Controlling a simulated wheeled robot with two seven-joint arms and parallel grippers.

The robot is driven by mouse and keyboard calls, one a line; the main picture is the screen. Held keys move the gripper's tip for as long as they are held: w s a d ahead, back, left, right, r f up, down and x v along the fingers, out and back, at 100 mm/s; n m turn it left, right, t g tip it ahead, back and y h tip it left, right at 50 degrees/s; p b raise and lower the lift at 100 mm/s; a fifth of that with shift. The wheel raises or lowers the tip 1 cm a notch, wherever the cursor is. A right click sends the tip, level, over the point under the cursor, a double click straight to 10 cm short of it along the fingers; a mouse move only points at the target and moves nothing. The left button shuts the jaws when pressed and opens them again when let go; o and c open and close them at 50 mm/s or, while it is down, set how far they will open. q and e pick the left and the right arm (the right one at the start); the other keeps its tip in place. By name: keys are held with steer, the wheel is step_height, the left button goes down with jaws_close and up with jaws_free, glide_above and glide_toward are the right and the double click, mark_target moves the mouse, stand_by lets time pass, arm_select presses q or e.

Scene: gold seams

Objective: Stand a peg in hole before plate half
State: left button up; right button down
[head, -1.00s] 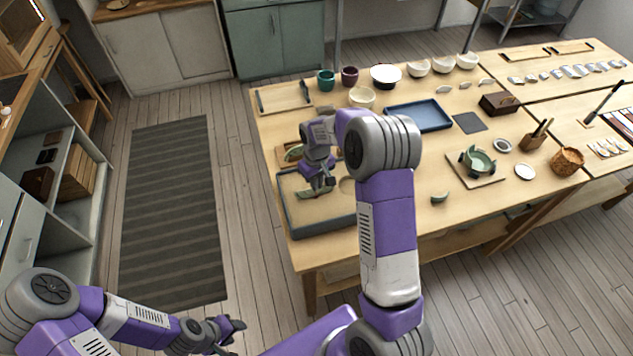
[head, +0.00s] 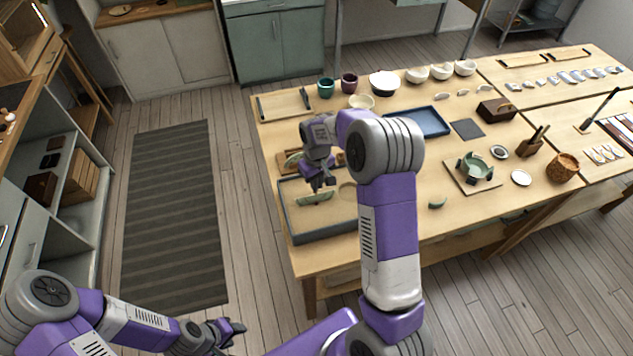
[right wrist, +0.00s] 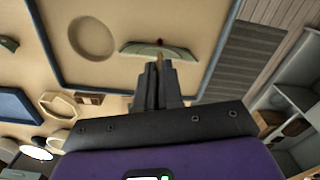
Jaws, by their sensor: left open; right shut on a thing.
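The green plate half (head: 315,199) is in the tan-filled, dark-rimmed tray (head: 288,222) at the table's near left corner. It also shows in the right wrist view (right wrist: 135,48), just beyond my fingertips. My right gripper (head: 318,187) is above the tray, close to the plate half. In the right wrist view its fingers (right wrist: 158,66) are nearly together on a small tan peg (right wrist: 160,57), mostly hidden between them. A small dark red spot shows beyond the peg. I cannot make out the hole. My left gripper (head: 232,332) is open and empty, off the table.
A round hollow (right wrist: 92,38) lies in the tray beside the plate half. A green shard (head: 437,204) lies on the table to the right. A blue tray (head: 428,122), bowls (head: 384,83) and a green pot (head: 475,166) stand further off. My right arm hides part of the table.

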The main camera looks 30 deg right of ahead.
mark_target(317, 196)
steer(key=shift+f, duration=0.2)
steer(key=shift+f+b, duration=1.15)
steer(key=shift+f, duration=0.4)
steer(key=shift+f+b, duration=0.6)
steer(key=shift+f, duration=0.3)
stand_by(1.4)
stand_by(0.4)
steer(key=c, duration=0.7)
jaws_free()
steer(key=shift+r, duration=0.1)
steer(key=shift+r+p, duration=2.15)
steer(key=shift+r, duration=0.8)
